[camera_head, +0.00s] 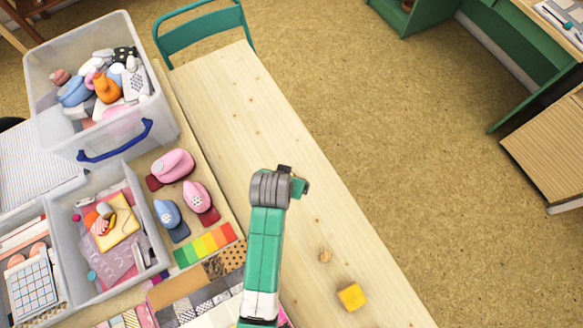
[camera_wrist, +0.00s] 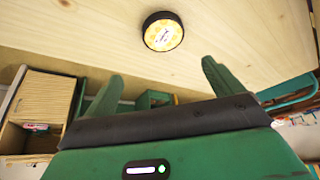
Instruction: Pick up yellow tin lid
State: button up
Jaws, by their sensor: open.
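In the wrist view, a round tin (camera_wrist: 163,35) has a dark rim and a yellow patterned face with a small picture. It lies on the pale wooden table (camera_wrist: 255,40), beyond my fingertips and roughly centred between them. My gripper (camera_wrist: 162,70) is open, with its two green fingers apart and nothing between them. In the head view my gripper (camera_head: 298,183) is over the middle of the table, and I cannot make out the round tin there. A yellow square block (camera_head: 352,297) sits near the table's front; I cannot tell whether it is a lid.
Pink and blue punches (camera_head: 171,166), colour strips and clear bins (camera_head: 150,95) fill the left side. A green chair (camera_head: 200,27) stands at the far end. The table's far half is clear.

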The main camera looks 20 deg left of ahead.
jog(key=f, duration=0.1)
jog(key=s+f, duration=0.1)
jog(key=f, duration=0.1)
jog(key=shift+a+g, duration=0.1)
jog(key=shift+g, duration=0.2)
jog(key=shift+b+x, duration=0.4)
jog(key=shift+x, duration=0.55)
jog(key=x, duration=0.1)
jog(key=b+x, duration=0.1)
jog(key=x, duration=0.1)
jog(key=a+b+x, duration=0.1)
jog(key=x, duration=0.1)
jog(key=shift+w+r, duration=0.15)
jog(key=shift+w, duration=0.2)
jog(key=shift+d, duration=0.1)
jog(key=c, duration=1.1)
jog(key=shift+o, duration=0.2)
